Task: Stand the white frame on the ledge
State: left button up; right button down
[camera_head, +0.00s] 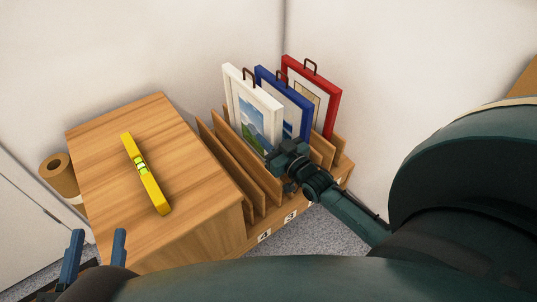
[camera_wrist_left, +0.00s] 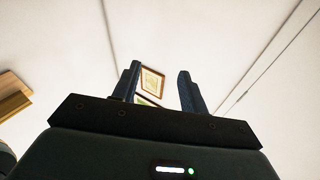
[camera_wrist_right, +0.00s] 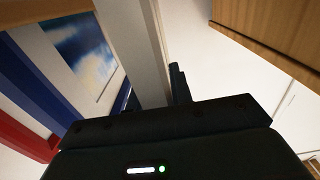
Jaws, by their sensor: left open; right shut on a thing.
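The white frame (camera_head: 236,86) stands in a wooden rack, at the left of the three frames there. It has a dark hanger loop on top and a landscape picture. My right gripper (camera_head: 282,158) is at its near side edge. In the right wrist view the white frame's bar (camera_wrist_right: 148,45) runs down between the fingers, which are shut on it; one finger is mostly hidden. My left gripper (camera_head: 95,236) is open and empty at the lower left, in front of the wooden cabinet. I cannot tell for certain which surface is the ledge.
A blue frame (camera_head: 262,73) and a red frame (camera_head: 333,97) stand beside it. Wooden dividers (camera_head: 213,132) separate the slots. A yellow level (camera_head: 155,190) lies on the cabinet top (camera_head: 95,135). A brown roll (camera_head: 58,172) is at left. The left wrist view shows a wall print (camera_wrist_left: 152,82).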

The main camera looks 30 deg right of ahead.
pick_arm(q)
jog(key=shift+w+d+r+b, duration=0.1)
jog(key=shift+d+b, duration=0.05)
jog(key=shift+b, duration=0.6)
pick_arm(e)
notch_tip(320, 180, down, 4)
jog(key=shift+f, duration=0.15)
jog(key=c, duration=1.3)
grip_release()
jog(key=shift+f, duration=0.15)
jog(key=shift+o, duration=0.2)
